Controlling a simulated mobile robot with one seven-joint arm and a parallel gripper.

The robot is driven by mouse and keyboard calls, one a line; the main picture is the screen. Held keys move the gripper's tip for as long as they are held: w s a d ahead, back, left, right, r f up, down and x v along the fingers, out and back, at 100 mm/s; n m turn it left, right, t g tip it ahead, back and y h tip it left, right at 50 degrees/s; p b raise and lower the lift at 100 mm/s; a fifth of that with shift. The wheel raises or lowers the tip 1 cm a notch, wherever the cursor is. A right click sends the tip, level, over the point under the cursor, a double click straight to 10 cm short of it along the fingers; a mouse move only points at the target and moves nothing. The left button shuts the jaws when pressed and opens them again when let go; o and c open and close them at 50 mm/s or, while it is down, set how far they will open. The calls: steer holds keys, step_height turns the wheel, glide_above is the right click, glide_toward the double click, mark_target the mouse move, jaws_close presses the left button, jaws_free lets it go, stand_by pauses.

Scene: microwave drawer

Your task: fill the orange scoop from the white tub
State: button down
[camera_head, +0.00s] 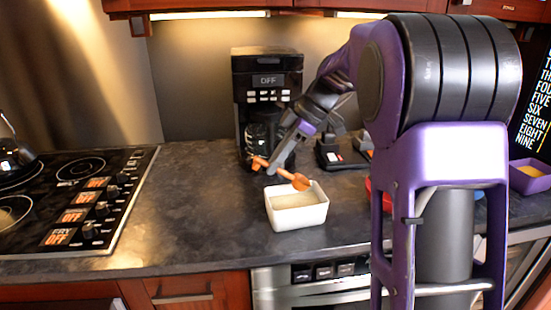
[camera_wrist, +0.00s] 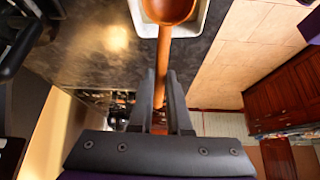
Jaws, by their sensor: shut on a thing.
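The orange scoop (camera_head: 299,181) is held by its handle in my gripper (camera_head: 271,170), which is shut on it. In the head view its bowl is at or just above the back rim of the white tub (camera_head: 297,218). The tub stands on the dark counter near its front edge and has pale contents. In the wrist view my gripper (camera_wrist: 166,105) pinches the handle, and the scoop (camera_wrist: 168,8) points away, its bowl in front of the white tub (camera_wrist: 200,28). The bowl looks empty in the wrist view, though its far part is cut off.
A black coffee maker (camera_head: 267,95) stands behind the scoop. A stovetop (camera_head: 80,195) with knobs is at the left. A purple container (camera_head: 531,174) is at the far right, and a red object (camera_head: 385,196) is partly hidden behind my arm. The counter left of the tub is clear.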

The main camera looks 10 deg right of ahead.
mark_target(282, 169)
steer(key=shift+f+b, duration=1.3)
steer(key=shift+f, duration=2.05)
steer(key=shift+a+r+h+p, duration=0.1)
steer(key=shift+a+h+p, duration=0.35)
steer(key=shift+h+p, duration=0.15)
steer(key=shift+a+h+p, duration=0.3)
steer(key=shift+h+p, duration=0.05)
steer(key=shift+h, duration=0.25)
steer(key=shift+a+f+h+p, duration=0.2)
steer(key=shift+f+h+p, duration=0.1)
steer(key=shift+h, duration=0.1)
steer(key=shift+f, duration=0.1)
